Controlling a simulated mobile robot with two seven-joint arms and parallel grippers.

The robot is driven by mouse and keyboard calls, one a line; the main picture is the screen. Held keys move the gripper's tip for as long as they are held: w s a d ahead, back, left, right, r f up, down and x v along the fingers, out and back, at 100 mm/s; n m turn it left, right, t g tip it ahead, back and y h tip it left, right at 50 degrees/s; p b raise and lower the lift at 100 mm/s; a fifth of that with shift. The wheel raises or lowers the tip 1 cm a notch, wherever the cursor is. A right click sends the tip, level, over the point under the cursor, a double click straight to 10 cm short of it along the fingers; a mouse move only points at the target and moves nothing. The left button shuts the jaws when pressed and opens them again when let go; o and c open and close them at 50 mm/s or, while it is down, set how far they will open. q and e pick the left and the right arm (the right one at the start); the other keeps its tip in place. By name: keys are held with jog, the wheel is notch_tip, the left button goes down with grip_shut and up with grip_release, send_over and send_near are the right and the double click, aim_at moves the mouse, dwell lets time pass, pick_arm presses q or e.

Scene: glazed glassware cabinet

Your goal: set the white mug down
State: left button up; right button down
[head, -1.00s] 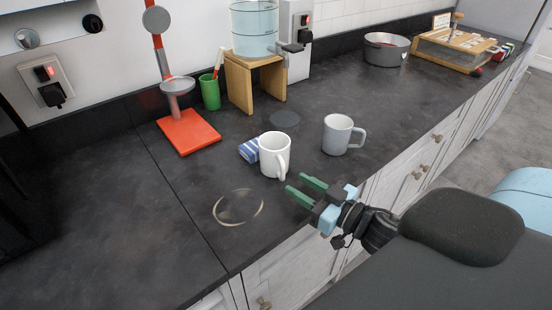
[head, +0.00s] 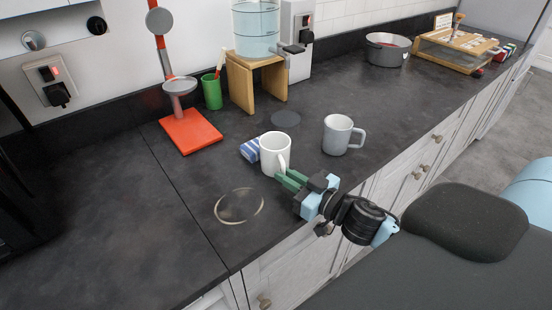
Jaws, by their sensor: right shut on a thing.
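The white mug (head: 272,151) stands upright on the dark countertop, with its handle towards the front right. My right gripper (head: 284,178) is at the mug's handle side, its green fingers shut on the handle. The fingers hide part of the handle. The mug's base looks to be on the counter. My left gripper is not in the head view.
A grey mug (head: 337,135) stands close on the right. A blue-striped cloth (head: 251,150) lies beside the white mug on the left. A pale ring mark (head: 239,222) is on the counter in front. A red-based stand (head: 191,134) and wooden stand (head: 241,88) are behind.

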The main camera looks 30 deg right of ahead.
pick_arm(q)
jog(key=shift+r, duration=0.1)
pick_arm(e)
jog(key=shift+r, duration=0.2)
jog(key=shift+r, duration=0.65)
notch_tip(320, 180, up, 2)
jog(key=shift+r, duration=0.2)
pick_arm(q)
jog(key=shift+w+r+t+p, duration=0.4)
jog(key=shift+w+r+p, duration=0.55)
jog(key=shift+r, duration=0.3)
pick_arm(e)
jog(key=s+a+r, duration=0.1)
jog(key=s+a, duration=0.7)
jog(key=s, duration=0.5)
jog(key=shift+s+a, duration=0.2)
jog(key=shift+s, duration=0.15)
